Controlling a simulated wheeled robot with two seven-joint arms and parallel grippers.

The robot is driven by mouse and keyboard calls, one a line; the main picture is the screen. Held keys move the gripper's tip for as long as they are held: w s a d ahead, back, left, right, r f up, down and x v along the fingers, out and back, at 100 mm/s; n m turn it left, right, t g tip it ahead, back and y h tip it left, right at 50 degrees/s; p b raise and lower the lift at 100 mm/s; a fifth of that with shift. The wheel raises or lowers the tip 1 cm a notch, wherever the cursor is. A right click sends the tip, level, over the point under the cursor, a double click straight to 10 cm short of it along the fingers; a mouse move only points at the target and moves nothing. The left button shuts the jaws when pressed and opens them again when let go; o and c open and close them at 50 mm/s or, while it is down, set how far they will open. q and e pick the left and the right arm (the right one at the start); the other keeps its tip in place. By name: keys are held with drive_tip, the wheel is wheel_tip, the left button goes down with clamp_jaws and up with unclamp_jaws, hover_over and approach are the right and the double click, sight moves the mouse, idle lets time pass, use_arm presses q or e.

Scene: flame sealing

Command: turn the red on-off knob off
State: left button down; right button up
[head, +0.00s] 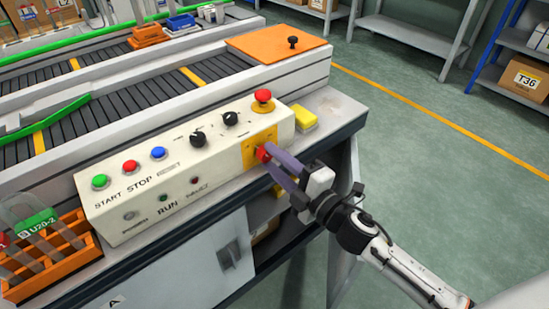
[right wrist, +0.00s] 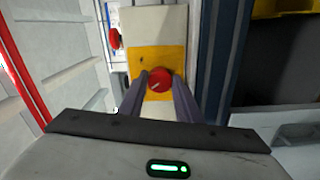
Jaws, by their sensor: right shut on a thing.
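The red on-off knob (head: 262,153) sits on a yellow plate (head: 248,152) at the right end of the cream control box (head: 130,195). My right gripper (head: 268,156) reaches in from the lower right, its purple-grey fingers shut on the knob and partly hiding it. In the right wrist view the red knob (right wrist: 158,80) shows between the two fingertips (right wrist: 160,88), with a light mark on its face. The yellow plate (right wrist: 172,58) is behind it. My left gripper is not in view.
A red mushroom button (head: 263,96) stands on top of the box above the knob. A yellow block (head: 304,118) lies on the bench beside the box. An orange rack (head: 50,262) stands at the left end. The floor at right is clear.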

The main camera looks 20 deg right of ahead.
drive_tip(key=shift+n, duration=1.1)
drive_tip(key=o, duration=1.1)
drive_tip(key=shift+c, duration=0.2)
drive_tip(key=shift+s, duration=0.15)
drive_tip(key=v, duration=1)
drive_tip(key=shift+b, duration=0.4)
